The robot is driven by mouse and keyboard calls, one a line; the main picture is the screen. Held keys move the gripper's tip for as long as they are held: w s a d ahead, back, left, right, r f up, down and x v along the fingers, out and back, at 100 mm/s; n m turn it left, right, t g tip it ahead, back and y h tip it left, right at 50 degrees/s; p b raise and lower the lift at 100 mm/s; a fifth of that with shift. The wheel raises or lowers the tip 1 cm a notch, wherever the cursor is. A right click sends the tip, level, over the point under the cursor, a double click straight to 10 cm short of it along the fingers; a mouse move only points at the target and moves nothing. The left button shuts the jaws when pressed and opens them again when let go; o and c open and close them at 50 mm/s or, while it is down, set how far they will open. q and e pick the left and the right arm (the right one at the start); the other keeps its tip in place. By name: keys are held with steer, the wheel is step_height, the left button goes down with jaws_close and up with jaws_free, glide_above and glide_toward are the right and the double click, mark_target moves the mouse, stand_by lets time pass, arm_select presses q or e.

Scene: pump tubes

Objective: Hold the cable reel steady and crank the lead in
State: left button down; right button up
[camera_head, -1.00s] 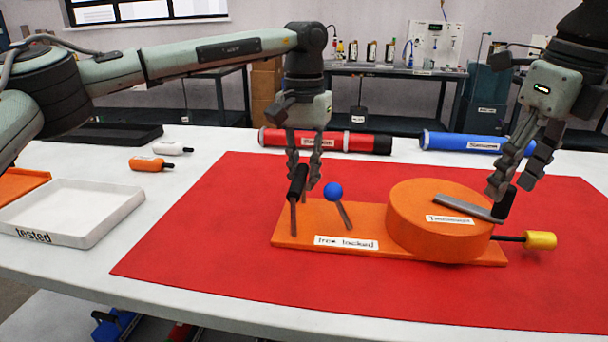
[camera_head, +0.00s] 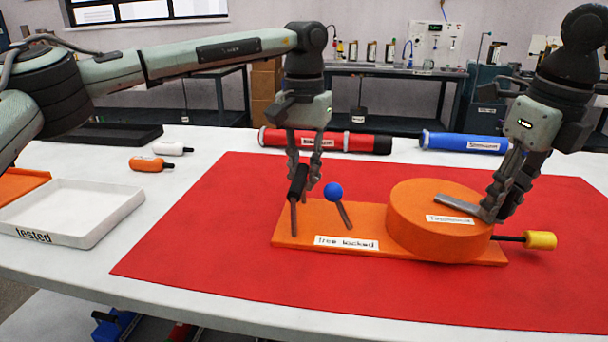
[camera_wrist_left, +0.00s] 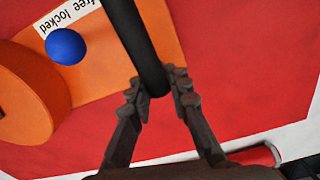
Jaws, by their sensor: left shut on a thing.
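The cable reel (camera_head: 412,217) is a thick orange disc on an orange base plate (camera_head: 285,236). A grey crank arm (camera_head: 455,203) lies across its top; its black knob is hidden by my right gripper. My left gripper (camera_head: 304,177) is shut on the upright black handle (camera_head: 298,184) at the base's left end, also seen in the left wrist view (camera_wrist_left: 146,50). My right gripper (camera_head: 495,207) has its fingers down at the crank's outer end; whether they grip the knob is unclear. A blue-balled lever (camera_head: 333,191) leans by the "free locked" label (camera_head: 346,243).
A yellow-ended black rod (camera_head: 540,240) sticks out to the right of the reel. Red (camera_head: 325,141) and blue (camera_head: 465,143) tubes lie behind. A white "tested" tray (camera_head: 75,210) stands at left. The front of the red mat (camera_head: 240,270) is clear.

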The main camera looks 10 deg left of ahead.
steer(key=shift+d, duration=0.15)
jaws_close()
steer(key=shift+f, duration=0.1)
